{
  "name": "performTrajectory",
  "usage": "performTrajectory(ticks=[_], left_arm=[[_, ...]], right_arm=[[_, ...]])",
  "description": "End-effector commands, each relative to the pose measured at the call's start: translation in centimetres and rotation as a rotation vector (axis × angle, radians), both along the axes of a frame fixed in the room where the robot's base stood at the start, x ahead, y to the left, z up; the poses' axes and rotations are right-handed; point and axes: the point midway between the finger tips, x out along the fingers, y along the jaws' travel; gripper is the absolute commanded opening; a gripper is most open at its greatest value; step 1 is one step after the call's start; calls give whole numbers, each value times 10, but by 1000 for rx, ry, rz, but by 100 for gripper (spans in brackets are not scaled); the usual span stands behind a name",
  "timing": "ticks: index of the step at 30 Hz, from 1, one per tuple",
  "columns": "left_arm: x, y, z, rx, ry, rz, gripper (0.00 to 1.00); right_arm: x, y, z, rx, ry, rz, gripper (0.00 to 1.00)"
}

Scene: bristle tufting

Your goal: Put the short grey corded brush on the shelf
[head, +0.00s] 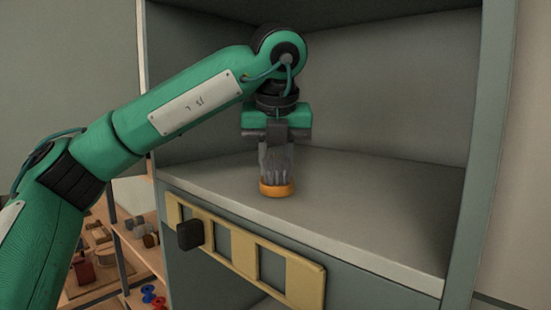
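The brush has short grey bristles pointing up and an orange band (276,189) at its bottom. It stands upright near the front edge of the grey shelf (380,213), and its bottom appears to touch the surface. My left gripper (276,165) points straight down over it, with its grey fingers around the bristles. The fingers and bristles are close in colour, so I cannot see whether the fingers press on the brush. Any cord on the brush is too small to make out. My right gripper is not in view.
The cabinet's side walls and an upper board (340,12) enclose the shelf. A yellow slotted rail (243,252) with a black knob (190,235) runs along the front below it. The shelf is clear to the right. A lower-left rack holds small wooden pieces (100,245) and coloured spools (150,297).

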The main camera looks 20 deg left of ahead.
Motion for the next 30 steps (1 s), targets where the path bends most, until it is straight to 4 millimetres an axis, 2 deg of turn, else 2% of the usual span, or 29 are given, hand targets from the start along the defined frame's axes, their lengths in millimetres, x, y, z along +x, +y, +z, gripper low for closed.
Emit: performTrajectory(ticks=[3, 4, 6, 7, 19, 30], left_arm=[[0, 0, -3, 0, 0, 0, 3], [0, 0, -1, 0, 0, 0, 33], [0, 0, -1, 0, 0, 0, 47], [0, 0, -1, 0, 0, 0, 50], [-1, -1, 3, -1, 0, 0, 50], [-16, -8, 43, 0, -4, 1, 50]], right_arm=[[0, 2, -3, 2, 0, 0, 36], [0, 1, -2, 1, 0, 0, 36], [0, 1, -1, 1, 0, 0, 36], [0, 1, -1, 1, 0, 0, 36], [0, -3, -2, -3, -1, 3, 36], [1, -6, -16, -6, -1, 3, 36]])
